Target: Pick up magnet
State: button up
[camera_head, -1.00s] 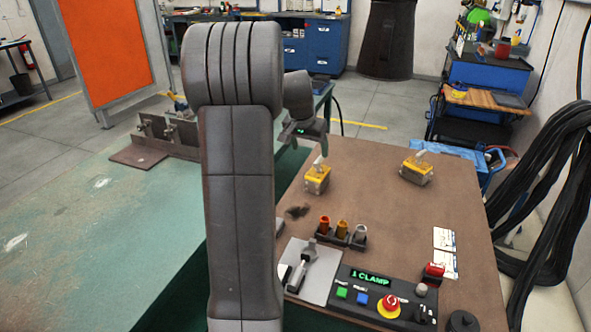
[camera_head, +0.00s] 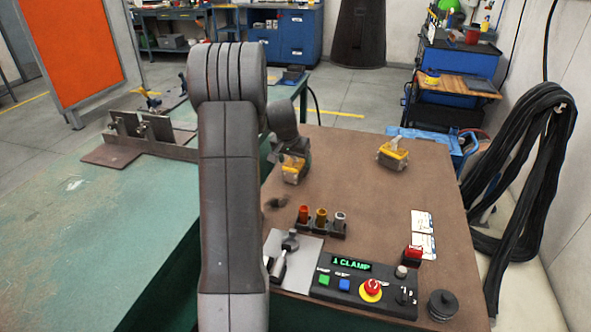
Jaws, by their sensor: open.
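Two yellow block-shaped magnets with grey tops lie on the brown tabletop (camera_head: 370,205). The left magnet (camera_head: 291,177) is just right of my arm, and the right magnet (camera_head: 393,158) stands alone farther right. My gripper (camera_head: 294,157) is open and low over the top of the left magnet. It hides part of that magnet's top. I cannot tell whether the fingers touch it. My own arm covers the area to the left.
A control box reading "1 CLAMP" (camera_head: 350,265), a rack with coloured pieces (camera_head: 322,228) and a grey plate (camera_head: 298,247) sit nearer me. A black round knob (camera_head: 442,305) is at the front right. A green bench (camera_head: 120,230) lies left. The tabletop between the magnets is clear.

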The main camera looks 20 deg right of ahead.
jog(key=shift+x, duration=0.75)
grip_shut()
jog(key=shift+w+r, duration=0.1)
jog(key=shift+r, duration=0.05)
